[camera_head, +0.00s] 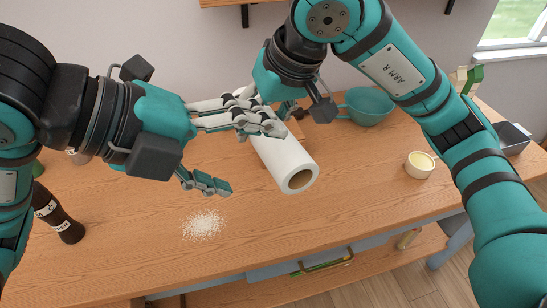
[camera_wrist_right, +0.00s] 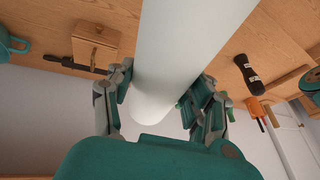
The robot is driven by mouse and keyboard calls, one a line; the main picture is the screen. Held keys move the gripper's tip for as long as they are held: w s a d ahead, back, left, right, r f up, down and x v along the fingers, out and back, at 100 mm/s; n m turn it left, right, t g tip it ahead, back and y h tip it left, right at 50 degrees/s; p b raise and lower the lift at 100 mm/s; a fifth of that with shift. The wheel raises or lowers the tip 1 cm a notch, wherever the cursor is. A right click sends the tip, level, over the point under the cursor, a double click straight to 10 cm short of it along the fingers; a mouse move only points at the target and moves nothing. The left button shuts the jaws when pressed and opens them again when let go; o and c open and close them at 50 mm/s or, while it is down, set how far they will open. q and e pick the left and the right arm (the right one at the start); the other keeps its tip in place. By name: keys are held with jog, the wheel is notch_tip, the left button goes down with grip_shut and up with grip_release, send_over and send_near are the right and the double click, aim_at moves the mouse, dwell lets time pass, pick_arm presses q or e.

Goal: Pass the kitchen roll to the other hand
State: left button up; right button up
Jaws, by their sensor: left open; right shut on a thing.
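The white kitchen roll (camera_head: 290,163), with a brown core, is held tilted above the wooden table; its near end points to the lower right. My right gripper (camera_head: 292,104) is shut on its upper part. In the right wrist view the roll (camera_wrist_right: 190,45) runs between the two sets of fingers of my right gripper (camera_wrist_right: 160,100). My left gripper (camera_head: 246,156) is open at the roll's left side. Its upper fingers overlap the roll in the head view and its lower finger is below, clear of the roll. Whether the upper fingers touch the roll I cannot tell.
White powder (camera_head: 204,224) lies on the table (camera_head: 140,240) below the left gripper. A teal bowl (camera_head: 370,106), a cream cup (camera_head: 420,165) and a grey tin (camera_head: 514,138) stand to the right. The table's front middle is clear.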

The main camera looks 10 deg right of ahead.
aim_at(281, 166)
pick_arm(q)
jog(key=x, duration=1)
jog(key=shift+w, duration=0.1)
jog(key=c, duration=1.2)
pick_arm(e)
jog(key=shift+d, duration=0.1)
pick_arm(q)
jog(key=shift+c, duration=0.6)
pick_arm(e)
jog(key=o, duration=1.2)
jog(key=shift+r, duration=0.15)
